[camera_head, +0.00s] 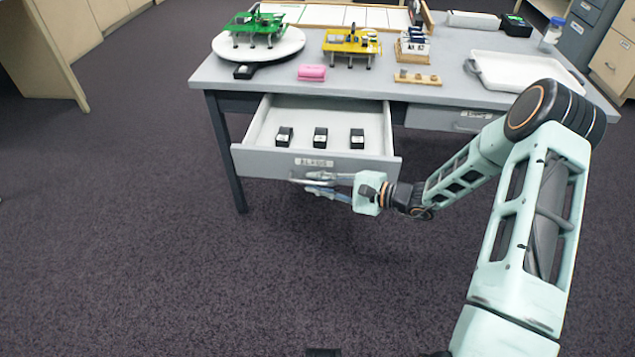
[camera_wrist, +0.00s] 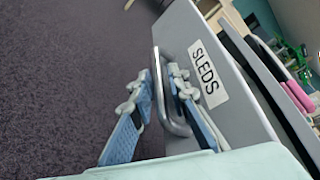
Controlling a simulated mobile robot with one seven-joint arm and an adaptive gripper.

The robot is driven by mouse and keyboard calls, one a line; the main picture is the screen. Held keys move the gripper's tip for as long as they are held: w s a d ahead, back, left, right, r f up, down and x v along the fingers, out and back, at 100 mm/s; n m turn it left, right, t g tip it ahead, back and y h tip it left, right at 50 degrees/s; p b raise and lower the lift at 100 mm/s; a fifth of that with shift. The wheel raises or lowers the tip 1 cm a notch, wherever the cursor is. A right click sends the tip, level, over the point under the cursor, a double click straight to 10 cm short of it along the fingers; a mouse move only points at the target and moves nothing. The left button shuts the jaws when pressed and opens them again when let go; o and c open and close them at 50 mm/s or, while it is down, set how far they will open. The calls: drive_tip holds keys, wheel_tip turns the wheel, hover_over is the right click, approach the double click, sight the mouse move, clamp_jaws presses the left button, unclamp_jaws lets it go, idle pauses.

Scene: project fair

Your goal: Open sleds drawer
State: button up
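The sleds drawer (camera_head: 262,163) is pulled well out from under the table, its grey front (camera_wrist: 236,126) bearing a "SLEDS" label (camera_wrist: 208,77). Three small black blocks (camera_head: 320,138) stand in a row in it. The grey bar handle (camera_wrist: 163,75) sits below the label in the head view. My gripper (camera_head: 306,183) is at the handle, in front of the drawer. In the wrist view, my gripper's fingers (camera_wrist: 160,76) lie close on either side of the bar and appear shut on it. The exact contact is hard to see.
A second drawer (camera_head: 450,118) at right is closed. Open carpet lies in front and left.

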drive_tip(key=v, duration=1.2)
